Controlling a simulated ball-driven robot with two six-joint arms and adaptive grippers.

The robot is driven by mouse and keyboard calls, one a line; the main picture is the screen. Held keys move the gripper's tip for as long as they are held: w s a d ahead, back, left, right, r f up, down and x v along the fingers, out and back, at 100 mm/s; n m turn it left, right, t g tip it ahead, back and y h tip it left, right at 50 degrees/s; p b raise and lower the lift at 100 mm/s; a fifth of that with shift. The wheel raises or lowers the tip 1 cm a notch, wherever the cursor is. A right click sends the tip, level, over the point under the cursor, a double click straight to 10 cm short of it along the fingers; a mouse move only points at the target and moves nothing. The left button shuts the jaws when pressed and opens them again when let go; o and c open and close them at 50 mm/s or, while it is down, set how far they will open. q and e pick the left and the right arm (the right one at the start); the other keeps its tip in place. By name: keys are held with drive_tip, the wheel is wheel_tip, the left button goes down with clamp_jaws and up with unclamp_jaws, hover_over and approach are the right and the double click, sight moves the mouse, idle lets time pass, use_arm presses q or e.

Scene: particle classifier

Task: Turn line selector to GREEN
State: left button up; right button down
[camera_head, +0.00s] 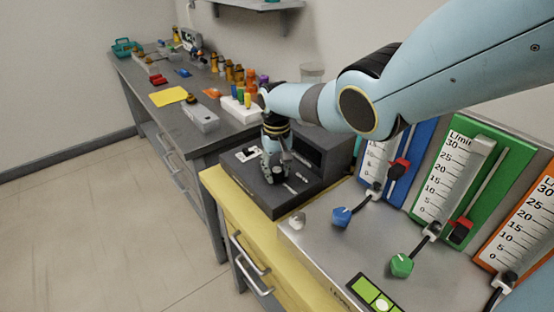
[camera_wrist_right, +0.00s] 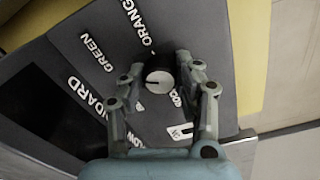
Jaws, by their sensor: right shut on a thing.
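The line selector is a round knob (camera_wrist_right: 160,78) with a pale face and a dark mark toward the left, on a dark grey box (camera_head: 262,196). The labels ORANGE (camera_wrist_right: 136,22), GREEN (camera_wrist_right: 96,52) and a partly hidden one ending in "DARD" (camera_wrist_right: 86,100) surround it. A further label near the lower right is partly covered by my fingers. My right gripper (camera_head: 277,176) points down over the box and is shut on the knob, one finger on each side. In the head view the gripper hides the knob. My left gripper is out of view.
The box stands on a yellow cabinet (camera_head: 226,190) beside a metal panel (camera_head: 318,240) with a blue knob (camera_head: 341,217), a green knob (camera_head: 402,265) and Limit scales. A grey bench (camera_head: 160,125) with bottles and coloured items runs behind. The floor at left is clear.

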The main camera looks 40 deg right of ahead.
sight(276, 170)
drive_tip(key=c, duration=0.9)
unclamp_jaws()
drive_tip(key=shift+c, duration=0.2)
wheel_tip(276, 170, up, 12)
drive_tip(key=shift+a, duration=0.1)
